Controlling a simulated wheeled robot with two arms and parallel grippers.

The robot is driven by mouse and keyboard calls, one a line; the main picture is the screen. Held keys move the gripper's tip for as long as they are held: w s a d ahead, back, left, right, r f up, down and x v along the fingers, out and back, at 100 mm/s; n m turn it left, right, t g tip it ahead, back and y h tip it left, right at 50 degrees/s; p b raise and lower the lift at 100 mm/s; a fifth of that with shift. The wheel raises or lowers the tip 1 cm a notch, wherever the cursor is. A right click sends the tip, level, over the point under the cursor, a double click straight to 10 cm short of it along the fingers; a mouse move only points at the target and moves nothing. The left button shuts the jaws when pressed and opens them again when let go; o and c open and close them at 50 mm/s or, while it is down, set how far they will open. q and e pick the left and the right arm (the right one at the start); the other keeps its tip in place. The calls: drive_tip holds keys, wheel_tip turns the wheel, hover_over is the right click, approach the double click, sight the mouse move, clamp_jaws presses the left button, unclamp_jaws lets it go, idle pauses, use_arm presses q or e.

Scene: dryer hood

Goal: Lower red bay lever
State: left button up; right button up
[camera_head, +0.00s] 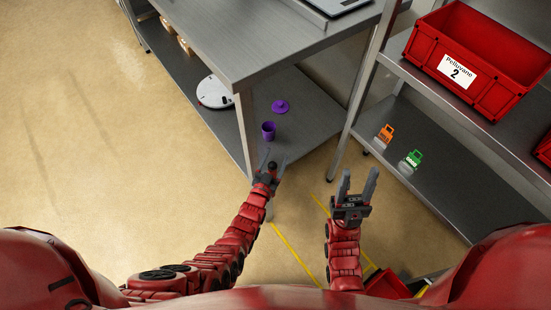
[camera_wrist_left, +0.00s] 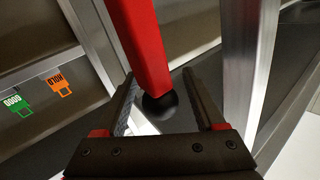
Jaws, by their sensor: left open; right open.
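A red lever (camera_wrist_left: 138,42) with a black ball end (camera_wrist_left: 160,106) shows large in the left wrist view. It comes down from the top of that view, and its ball end lies between the fingers of my left gripper (camera_wrist_left: 158,88). The fingers are open on either side of it; whether either touches it I cannot tell. In the head view my left gripper (camera_head: 274,157) is in front of the steel table's leg, with a dark knob between its fingers. My right gripper (camera_head: 358,180) is open and empty over the floor, left of the shelf.
A steel table (camera_head: 250,65) has a lower shelf with a purple cup (camera_head: 268,131), purple lid (camera_head: 280,107) and white round device (camera_head: 214,93). At right, a shelf rack holds a red crate (camera_head: 430,52); orange (camera_head: 386,132) and green (camera_head: 414,157) tags are below. Floor at left is clear.

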use_arm(q)
clamp_jaws()
idle(0.3)
idle(1.1)
